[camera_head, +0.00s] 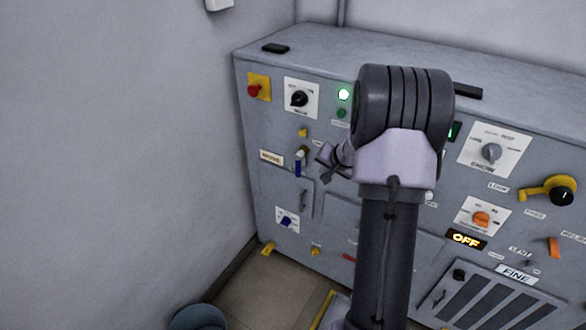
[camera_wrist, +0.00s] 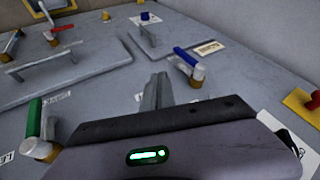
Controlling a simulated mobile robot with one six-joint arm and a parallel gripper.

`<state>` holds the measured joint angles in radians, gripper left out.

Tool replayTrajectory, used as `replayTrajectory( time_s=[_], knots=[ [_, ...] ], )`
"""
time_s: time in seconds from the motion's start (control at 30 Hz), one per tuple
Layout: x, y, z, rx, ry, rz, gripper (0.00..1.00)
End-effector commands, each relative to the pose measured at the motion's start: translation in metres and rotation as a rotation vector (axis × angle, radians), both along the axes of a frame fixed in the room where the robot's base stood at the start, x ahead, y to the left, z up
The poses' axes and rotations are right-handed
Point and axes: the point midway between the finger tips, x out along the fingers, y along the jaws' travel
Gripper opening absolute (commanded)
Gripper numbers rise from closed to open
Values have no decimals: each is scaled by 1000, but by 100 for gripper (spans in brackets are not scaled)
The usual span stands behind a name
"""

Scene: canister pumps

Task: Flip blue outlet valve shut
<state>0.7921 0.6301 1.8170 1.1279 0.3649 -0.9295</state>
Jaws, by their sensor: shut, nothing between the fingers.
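A blue lever valve (camera_head: 298,165) with a brass body is on the left part of the grey panel in the head view. Its handle hangs about straight down, beside a cream label. In the wrist view the blue lever (camera_wrist: 186,57) lies just beyond and right of my fingertips. A blue knob (camera_head: 286,222) on a white plate sits lower on the panel; the wrist view shows it at the top (camera_wrist: 146,17). I cannot read which is the outlet. My gripper (camera_head: 325,166) is shut and empty, right of the lever, with a visible gap in the wrist view (camera_wrist: 157,90).
A green lever (camera_wrist: 35,118) stands left of my gripper in the wrist view. A bar handle (camera_head: 303,200) stands below the blue lever. A red button (camera_head: 254,89) on yellow and a black rotary switch (camera_head: 299,98) are above. A bare wall (camera_head: 110,150) closes the left.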

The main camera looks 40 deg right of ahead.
Motion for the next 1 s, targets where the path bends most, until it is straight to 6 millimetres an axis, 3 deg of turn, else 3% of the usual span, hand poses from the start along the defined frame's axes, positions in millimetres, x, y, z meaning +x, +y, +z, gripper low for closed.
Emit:
replayTrajectory(
  time_s=[0.17,0.63,0.8,1.0],
  knots=[
    [4,0,-5,1,0,2,0],
    [59,-15,-83,4,0,3,0],
    [85,-4,-77,1,0,5,0],
    [95,0,-79,2,0,3,0]
  ],
)
